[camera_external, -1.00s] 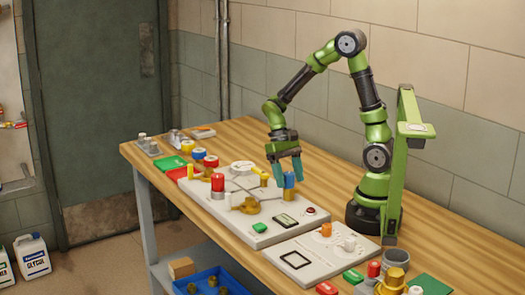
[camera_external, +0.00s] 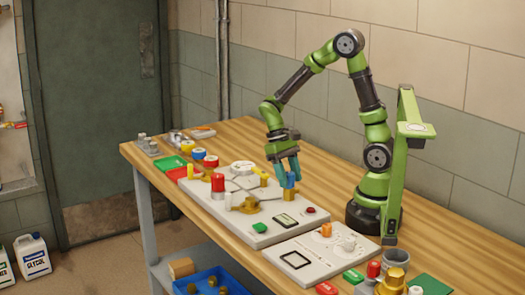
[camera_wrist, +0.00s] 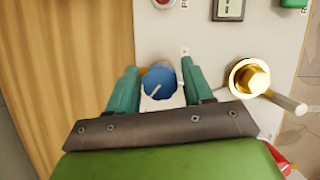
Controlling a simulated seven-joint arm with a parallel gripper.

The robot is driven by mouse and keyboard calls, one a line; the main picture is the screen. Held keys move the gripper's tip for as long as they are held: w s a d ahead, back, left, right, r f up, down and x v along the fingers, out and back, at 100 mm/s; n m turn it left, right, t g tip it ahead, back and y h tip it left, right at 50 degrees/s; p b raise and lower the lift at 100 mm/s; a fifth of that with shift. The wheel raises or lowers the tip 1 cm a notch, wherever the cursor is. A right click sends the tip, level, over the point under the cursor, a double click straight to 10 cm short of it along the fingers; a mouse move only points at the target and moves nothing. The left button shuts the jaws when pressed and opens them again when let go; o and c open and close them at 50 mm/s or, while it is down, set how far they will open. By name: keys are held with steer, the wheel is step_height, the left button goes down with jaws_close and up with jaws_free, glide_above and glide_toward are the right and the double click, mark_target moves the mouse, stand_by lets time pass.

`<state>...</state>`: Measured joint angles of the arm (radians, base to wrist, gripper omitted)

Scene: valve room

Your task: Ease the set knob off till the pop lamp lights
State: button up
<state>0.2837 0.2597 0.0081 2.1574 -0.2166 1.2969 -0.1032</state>
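The blue knob (camera_external: 289,181), which I take for the set knob, stands at the right rear of the pale panel (camera_external: 233,231). My gripper (camera_external: 287,176) has come down over it, pointing downward. In the wrist view the knob (camera_wrist: 159,83) has a white pointer line and lies between my teal fingers (camera_wrist: 160,88). Gaps show on both sides, so the fingers are open around it, apart from it. A dark red round lamp (camera_external: 310,210), perhaps the pop lamp, sits at the panel's right corner and looks unlit. Only its edge shows in the wrist view (camera_wrist: 163,3).
A brass fitting with a silver lever (camera_wrist: 249,78) stands right of the knob in the wrist view. The panel also carries a small display (camera_external: 284,220), a green button (camera_external: 260,227) and a red valve (camera_external: 217,183). A second plate (camera_external: 295,262) lies nearer the camera.

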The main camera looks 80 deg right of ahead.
steer(key=shift+o, duration=0.7)
steer(key=v, duration=1.7)
steer(key=shift+s, duration=0.15)
steer(key=x, duration=1.7)
steer(key=c, duration=1)
steer(key=shift+w+n+h, duration=0.2)
steer(key=shift+n+h, duration=0.2)
steer(key=shift+n, duration=0.4)
steer(key=shift+c, duration=0.2)
steer(key=o, duration=1)
